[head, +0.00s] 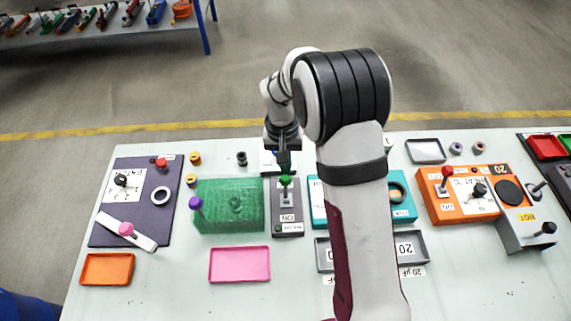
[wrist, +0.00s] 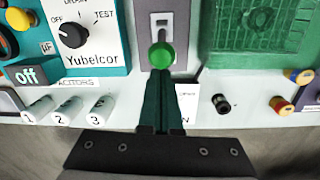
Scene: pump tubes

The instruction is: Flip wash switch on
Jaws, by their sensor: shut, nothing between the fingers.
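A grey switch panel (head: 286,211) stands near the middle of the table, with a green-knobbed lever (head: 286,180) in a vertical slot and an ON label below it. A smaller label is too small to read, so I cannot confirm it says wash. My gripper (head: 284,168) is shut and empty, pointing down at the far side of the green knob. In the wrist view, the shut fingertips (wrist: 161,83) are right at the green knob (wrist: 160,56); I cannot tell whether they touch it. The grey panel (wrist: 181,18) shows behind the knob.
A translucent green box (head: 230,206) stands left of the panel, with a purple knob (head: 195,203) at its corner. A teal unit (wrist: 112,48) with a black dial (wrist: 73,34) is on the other side. White numbered cylinders (wrist: 70,110) and small spools (wrist: 281,105) are near the gripper.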

